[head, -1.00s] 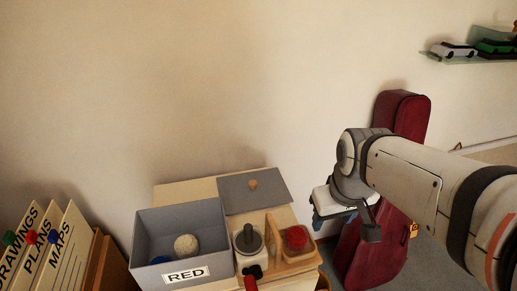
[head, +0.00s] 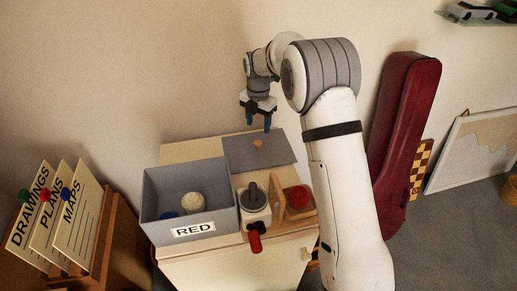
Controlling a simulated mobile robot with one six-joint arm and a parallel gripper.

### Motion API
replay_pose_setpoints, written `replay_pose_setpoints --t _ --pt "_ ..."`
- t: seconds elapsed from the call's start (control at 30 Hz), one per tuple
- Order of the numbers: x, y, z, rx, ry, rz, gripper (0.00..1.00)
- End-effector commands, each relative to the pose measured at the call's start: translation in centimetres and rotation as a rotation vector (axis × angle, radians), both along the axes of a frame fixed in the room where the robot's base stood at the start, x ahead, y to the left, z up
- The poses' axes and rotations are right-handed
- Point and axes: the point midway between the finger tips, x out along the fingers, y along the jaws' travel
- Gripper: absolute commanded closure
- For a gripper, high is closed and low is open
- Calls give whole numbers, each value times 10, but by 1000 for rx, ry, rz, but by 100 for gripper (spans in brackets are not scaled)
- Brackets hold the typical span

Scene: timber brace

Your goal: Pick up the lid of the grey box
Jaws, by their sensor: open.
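The grey lid (head: 274,151) lies flat on the wooden cabinet top, behind and to the right of the box. It has a small wooden knob (head: 258,144) on its upper face. The open grey box (head: 160,178), labelled RED, stands at the left of the cabinet top with a pale ball (head: 192,203) and a blue thing (head: 169,215) inside. My gripper (head: 258,126) is open and empty, pointing down just above the lid's back part, near the knob. The exact gap between fingertips and lid is hard to judge.
A grinder-like device (head: 254,207) with a red handle and a wooden tray (head: 285,208) with a red item stand in front of the lid. Labelled folders (head: 60,220) are at left. A dark red instrument case (head: 405,130) leans on the wall at right.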

Motion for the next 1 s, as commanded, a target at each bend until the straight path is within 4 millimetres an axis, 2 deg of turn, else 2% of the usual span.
replay_pose_setpoints --t 0.1,0.37,0.63,0.93,1.0 --pt "4 5 -11 -2 5 51 46" --pt "4 4 -39 -3 7 56 46" --pt "4 1 -78 -2 7 54 46" --pt "4 1 -85 -1 3 52 46" --pt "4 1 -85 -2 3 52 50"
